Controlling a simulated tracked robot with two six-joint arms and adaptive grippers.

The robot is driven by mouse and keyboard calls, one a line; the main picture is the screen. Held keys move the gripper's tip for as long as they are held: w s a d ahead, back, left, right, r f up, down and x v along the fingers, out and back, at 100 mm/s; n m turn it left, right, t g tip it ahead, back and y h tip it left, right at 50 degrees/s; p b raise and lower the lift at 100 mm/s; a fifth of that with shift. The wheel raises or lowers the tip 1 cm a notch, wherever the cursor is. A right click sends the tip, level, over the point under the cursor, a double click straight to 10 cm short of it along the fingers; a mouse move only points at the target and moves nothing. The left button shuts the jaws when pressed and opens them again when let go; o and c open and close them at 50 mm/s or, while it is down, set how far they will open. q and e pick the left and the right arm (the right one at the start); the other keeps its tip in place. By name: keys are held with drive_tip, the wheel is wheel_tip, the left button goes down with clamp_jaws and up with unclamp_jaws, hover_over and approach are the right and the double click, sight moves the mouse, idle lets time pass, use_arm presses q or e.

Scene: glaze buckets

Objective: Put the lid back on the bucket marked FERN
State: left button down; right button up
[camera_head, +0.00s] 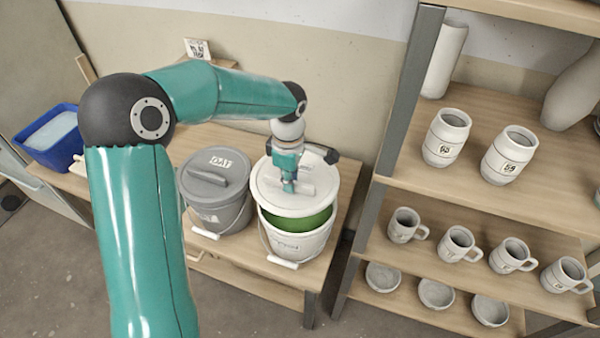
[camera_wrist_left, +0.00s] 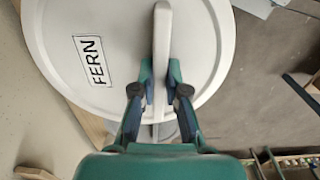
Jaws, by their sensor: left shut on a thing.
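The white lid (camera_head: 327,190) is round with a bar handle. Its label reads FERN in the left wrist view (camera_wrist_left: 62,50). My left gripper (camera_head: 290,186) is shut on the lid's handle, which also shows between its fingers (camera_wrist_left: 160,92). The white bucket (camera_head: 300,245) stands on the low bench under the lid, with its carrying handle hanging at the front. Green glaze (camera_head: 308,221) shows in a crescent at its front, so the lid is off-centre toward the back. I cannot tell whether lid and rim touch. My right gripper is out of view.
A grey bucket (camera_head: 222,214) with a grey lid stands close on the left. A shelf post (camera_head: 410,90) rises at the right, with jars, mugs (camera_head: 458,243) and bowls on its shelves. A blue bin (camera_head: 50,140) stands at the far left.

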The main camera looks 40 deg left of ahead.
use_arm(q)
drive_tip(key=shift+w+d+f+b, duration=0.1)
drive_tip(key=shift+f+b, duration=0.25)
drive_tip(key=shift+f, duration=0.25)
drive_tip(key=shift+w+d+f+b, duration=0.1)
drive_tip(key=shift+f+b, duration=0.25)
drive_tip(key=shift+f, duration=0.2)
wheel_tip(320, 180, down, 2)
drive_tip(key=shift+f+b, duration=0.25)
drive_tip(key=shift+b, duration=0.6)
drive_tip(key=shift+f+b, duration=0.6)
drive_tip(key=shift+f, duration=0.1)
drive_tip(key=shift+r, duration=0.15)
drive_tip(key=shift+f+b, duration=0.9)
drive_tip(key=shift+b, duration=0.45)
idle(0.3)
drive_tip(key=c, duration=0.6)
unclamp_jaws()
drive_tip(key=shift+s, duration=0.1)
drive_tip(key=shift+c, duration=0.2)
drive_tip(key=shift+r, duration=0.1)
